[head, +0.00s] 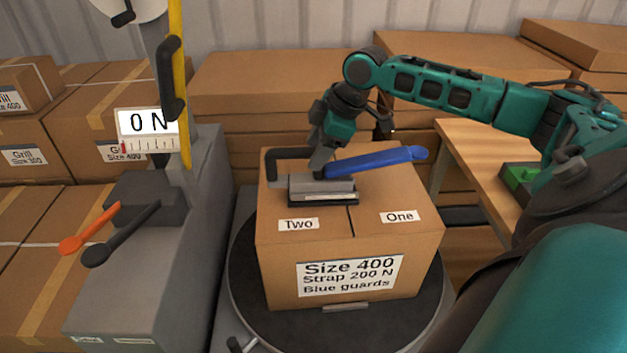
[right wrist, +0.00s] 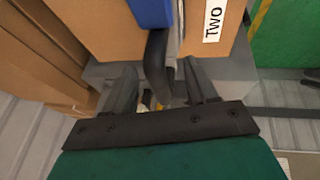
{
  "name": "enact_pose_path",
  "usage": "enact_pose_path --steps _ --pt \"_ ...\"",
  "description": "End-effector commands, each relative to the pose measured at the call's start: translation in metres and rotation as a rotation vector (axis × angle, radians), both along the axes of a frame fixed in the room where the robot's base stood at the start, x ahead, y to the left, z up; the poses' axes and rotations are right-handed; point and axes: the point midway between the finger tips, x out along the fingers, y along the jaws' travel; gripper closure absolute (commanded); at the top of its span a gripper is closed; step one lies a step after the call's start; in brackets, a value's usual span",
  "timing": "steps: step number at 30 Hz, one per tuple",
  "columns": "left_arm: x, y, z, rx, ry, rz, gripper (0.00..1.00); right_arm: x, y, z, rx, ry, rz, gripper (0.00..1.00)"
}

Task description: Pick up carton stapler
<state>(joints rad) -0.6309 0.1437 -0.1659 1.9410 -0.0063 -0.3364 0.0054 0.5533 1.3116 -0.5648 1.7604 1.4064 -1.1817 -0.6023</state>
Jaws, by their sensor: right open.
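The carton stapler (head: 330,187) rests on top of the cardboard carton, with a grey body, a black bent handle to the left and a long blue lever (head: 385,160) to the right. My right gripper (head: 321,166) is over the stapler from behind. In the right wrist view my right gripper (right wrist: 160,88) is open, with a dark curved part of the stapler (right wrist: 155,62) between or just beyond its fingers. Whether a finger touches it I cannot tell. The blue part also shows there (right wrist: 152,12). My left gripper is not in view.
The carton (head: 290,258), labelled Size 400, Strap 200 N, Blue guards, stands on a dark round turntable (head: 250,315). A grey machine (head: 150,285) with a 0 N gauge and orange and black levers stands left. Stacked cartons fill the back; a wooden table (head: 475,155) is right.

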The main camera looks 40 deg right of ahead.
Motion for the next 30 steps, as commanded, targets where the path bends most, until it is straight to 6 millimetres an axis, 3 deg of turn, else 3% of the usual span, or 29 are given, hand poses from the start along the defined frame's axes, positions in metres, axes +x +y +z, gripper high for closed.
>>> enact_pose_path --steps 7,16,30 --pt "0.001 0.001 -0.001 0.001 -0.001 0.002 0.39 0.018 0.005 -0.032 0.002 0.001 0.0 0.43" --pt "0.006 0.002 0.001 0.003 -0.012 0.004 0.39 0.02 0.006 -0.037 0.001 -0.001 0.0 0.43" --pt "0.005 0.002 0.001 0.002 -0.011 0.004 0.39 0.02 0.005 -0.036 0.001 0.001 0.0 0.87"
